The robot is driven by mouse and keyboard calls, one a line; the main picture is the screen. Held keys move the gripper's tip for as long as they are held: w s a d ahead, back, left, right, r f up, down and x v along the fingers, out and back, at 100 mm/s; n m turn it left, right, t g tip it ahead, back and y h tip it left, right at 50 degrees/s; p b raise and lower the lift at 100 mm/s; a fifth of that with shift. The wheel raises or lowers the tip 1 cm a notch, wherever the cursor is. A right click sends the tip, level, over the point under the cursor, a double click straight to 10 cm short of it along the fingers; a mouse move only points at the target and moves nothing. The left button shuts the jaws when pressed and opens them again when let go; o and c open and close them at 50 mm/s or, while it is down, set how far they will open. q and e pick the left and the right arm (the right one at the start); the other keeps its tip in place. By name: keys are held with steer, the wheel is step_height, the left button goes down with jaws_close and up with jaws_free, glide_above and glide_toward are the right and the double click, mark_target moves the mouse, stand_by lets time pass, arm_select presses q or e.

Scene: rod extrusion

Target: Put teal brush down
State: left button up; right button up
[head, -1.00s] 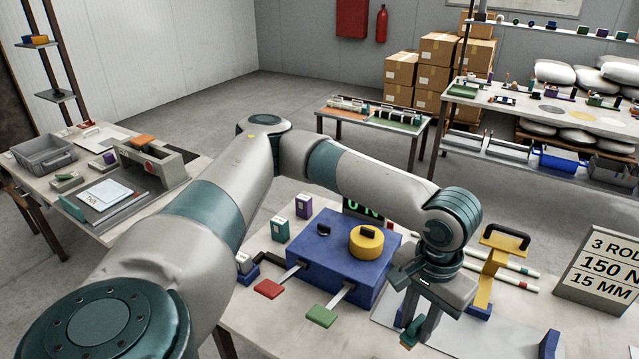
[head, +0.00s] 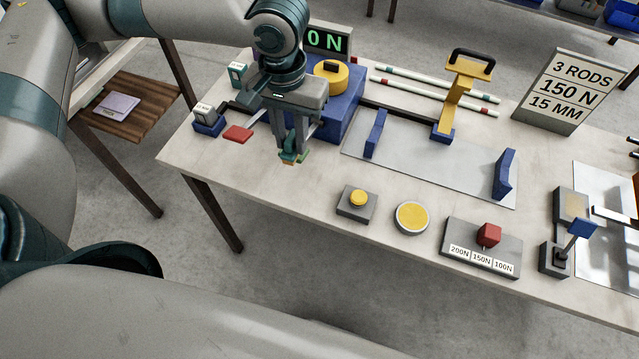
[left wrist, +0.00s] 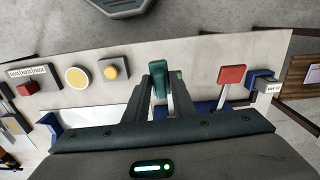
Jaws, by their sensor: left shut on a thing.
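My left gripper (head: 290,152) points down near the left part of the front table, in front of the blue box (head: 340,118). I cannot tell whether the brush touches the table. A red paddle (head: 238,133) lies left of the gripper, and a green paddle (head: 303,155) is mostly hidden behind it. My right gripper is not in view.
A grey plate (head: 420,172) with blue uprights lies to the right. A yellow button (head: 358,198), a yellow disc (head: 412,217) and a red-knobbed selector (head: 488,235) stand along the front edge. A blue holder (head: 209,125) stands at the left. Bare tabletop (head: 290,190) shows below the gripper.

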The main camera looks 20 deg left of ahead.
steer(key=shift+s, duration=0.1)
